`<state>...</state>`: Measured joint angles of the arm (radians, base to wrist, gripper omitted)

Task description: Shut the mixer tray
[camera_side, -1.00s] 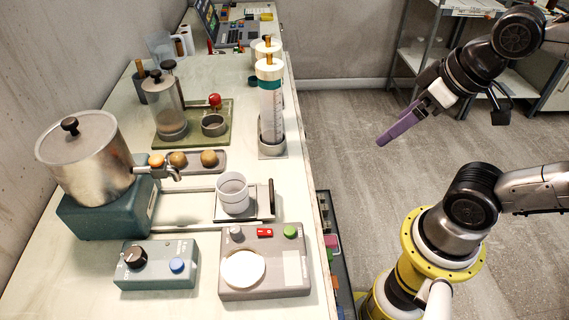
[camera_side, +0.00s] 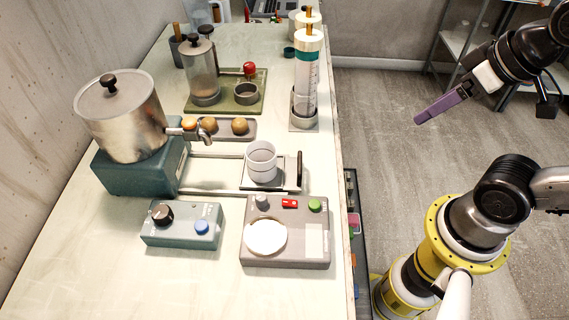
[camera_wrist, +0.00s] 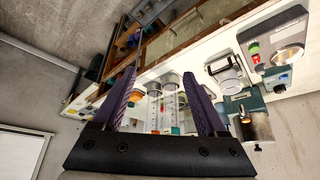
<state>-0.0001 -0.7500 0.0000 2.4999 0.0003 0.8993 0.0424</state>
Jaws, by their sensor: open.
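The mixer has a steel pot (camera_side: 125,120) with a black lid knob and a tap, on a teal base (camera_side: 145,172). Its tray (camera_side: 286,172) is slid out to the right on two rails, apart from the base. A white cup (camera_side: 261,162) stands upright on it, and a dark upright handle (camera_side: 299,171) is at its right end. My gripper (camera_side: 418,119) has purple fingers and hangs over the floor, right of the bench and well clear of the tray. In the wrist view my gripper (camera_wrist: 159,75) is open and empty, with the tray (camera_wrist: 216,68) beyond the right finger.
A teal control box (camera_side: 182,224) and a grey scale (camera_side: 287,247) stand in front of the tray. Behind it are a small dish with brown balls (camera_side: 239,126), a green-based press (camera_side: 224,100) and a tall clear cylinder (camera_side: 306,85).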

